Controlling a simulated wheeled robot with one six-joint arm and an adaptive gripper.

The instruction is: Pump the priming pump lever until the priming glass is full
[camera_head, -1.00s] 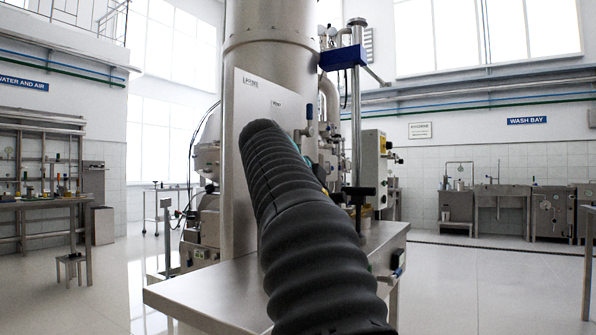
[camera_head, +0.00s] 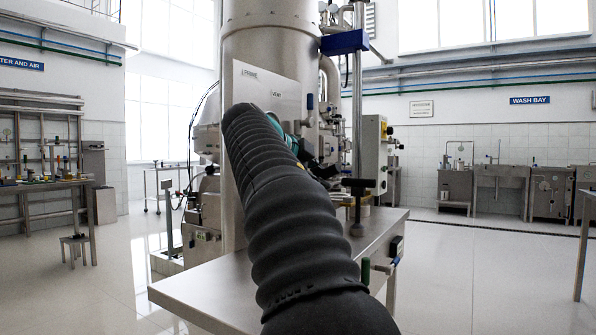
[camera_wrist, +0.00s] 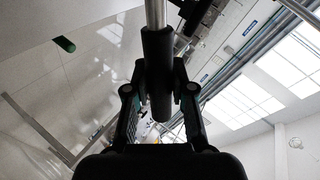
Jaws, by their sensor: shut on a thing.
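In the wrist view my gripper (camera_wrist: 160,88) has its two black fingers closed on the sides of a black cylindrical grip (camera_wrist: 158,62) on a bare metal rod. This is the pump lever's handle; its lower end shows between the fingers. A grey plate (camera_head: 262,88) marked "PRIME" and "VENT" stands behind the arm on the big steel column. I cannot make out the priming glass or its level in either view.
A steel table (camera_head: 215,295) lies under my arm. A blue bracket (camera_head: 345,42) is on an upright post. Open floor (camera_head: 470,270) lies to the right.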

